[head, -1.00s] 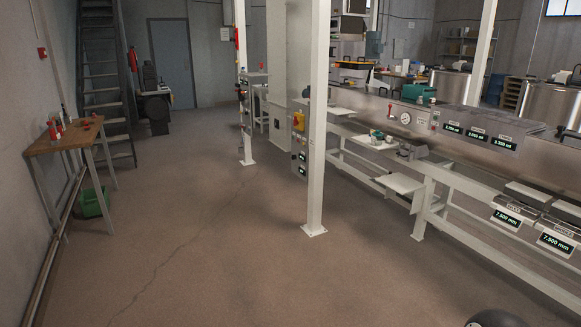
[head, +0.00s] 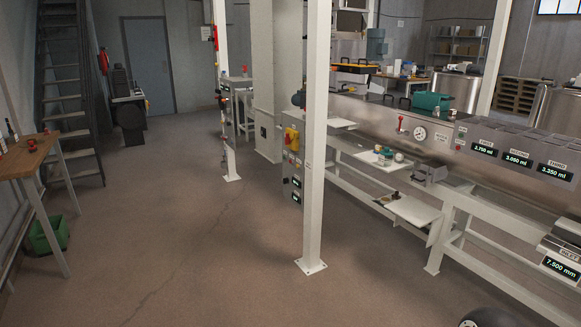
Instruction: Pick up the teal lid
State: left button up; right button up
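A small teal item (head: 384,152) lies on a white side shelf of the long steel machine, right of the white post. It may be the teal lid, but it is too small to tell. A pale round thing sits beside it. A larger teal box-like thing (head: 430,102) sits on top of the machine. Neither of my grippers shows in the head view. A dark rounded part at the bottom edge may be mine.
A white post (head: 315,150) stands on the floor in front of the machine (head: 490,210). A lower white shelf (head: 412,211) juts out and holds small items. A wooden bench (head: 25,158) and green bin (head: 47,233) stand at left. The middle floor is clear.

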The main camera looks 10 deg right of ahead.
aim_at(386, 151)
jog(key=i, duration=3.8)
jog(key=z, duration=2.2)
jog(key=i, duration=1.65)
jog(key=u, duration=0.15)
